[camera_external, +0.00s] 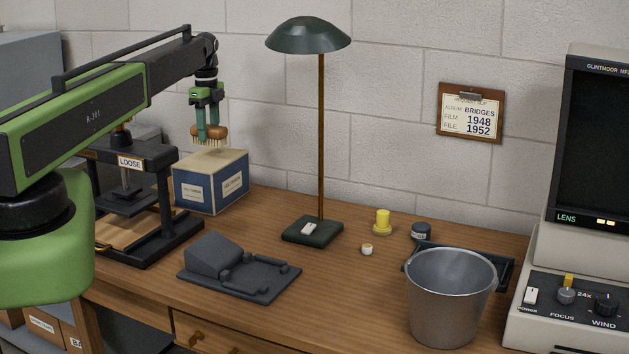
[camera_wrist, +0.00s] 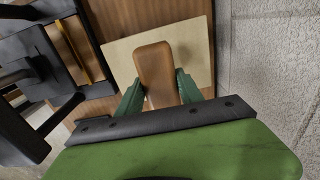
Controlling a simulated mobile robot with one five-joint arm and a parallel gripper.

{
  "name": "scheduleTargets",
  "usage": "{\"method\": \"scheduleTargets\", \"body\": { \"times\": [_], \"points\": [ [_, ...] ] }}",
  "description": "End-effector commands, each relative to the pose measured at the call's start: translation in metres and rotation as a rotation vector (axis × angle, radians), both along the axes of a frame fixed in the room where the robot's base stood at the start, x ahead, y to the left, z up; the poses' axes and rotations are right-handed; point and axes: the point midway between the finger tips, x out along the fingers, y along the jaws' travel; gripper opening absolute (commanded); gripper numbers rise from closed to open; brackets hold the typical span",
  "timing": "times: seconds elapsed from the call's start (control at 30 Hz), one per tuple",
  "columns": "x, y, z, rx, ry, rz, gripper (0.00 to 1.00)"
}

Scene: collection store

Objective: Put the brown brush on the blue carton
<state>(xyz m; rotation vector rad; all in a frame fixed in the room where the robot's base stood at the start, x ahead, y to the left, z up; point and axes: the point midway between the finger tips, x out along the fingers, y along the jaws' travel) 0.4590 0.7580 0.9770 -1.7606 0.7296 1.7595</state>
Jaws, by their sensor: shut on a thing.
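The brown brush (camera_external: 209,134) hangs in my gripper (camera_external: 208,122), bristles down, just above the blue carton (camera_external: 211,186). The carton is a blue box with a cream top and pale labels, standing at the back left of the desk. In the wrist view the brush (camera_wrist: 156,72) lies between my two green fingers (camera_wrist: 160,92), over the carton's cream top (camera_wrist: 192,52). My gripper is shut on the brush. A small gap seems to show between the bristles and the carton top; whether they touch is hard to tell.
A black press (camera_external: 133,200) stands close left of the carton. A green desk lamp (camera_external: 321,140) stands to its right. A dark grey device (camera_external: 238,268), a metal bucket (camera_external: 450,298) and a yellow piece (camera_external: 381,222) are on the desk. The wall is close behind the carton.

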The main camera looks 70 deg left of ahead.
Motion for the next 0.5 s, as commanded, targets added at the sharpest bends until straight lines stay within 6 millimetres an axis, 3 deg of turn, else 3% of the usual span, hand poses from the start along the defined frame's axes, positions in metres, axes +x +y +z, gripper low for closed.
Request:
{"method": "scheduleTargets", "body": {
  "times": [0.27,0.5],
  "points": [
    [0.001,-0.001,-0.042,0.000,0.000,0.000,0.01],
    [0.001,-0.001,-0.039,0.000,0.000,0.000,0.01]
  ]
}}
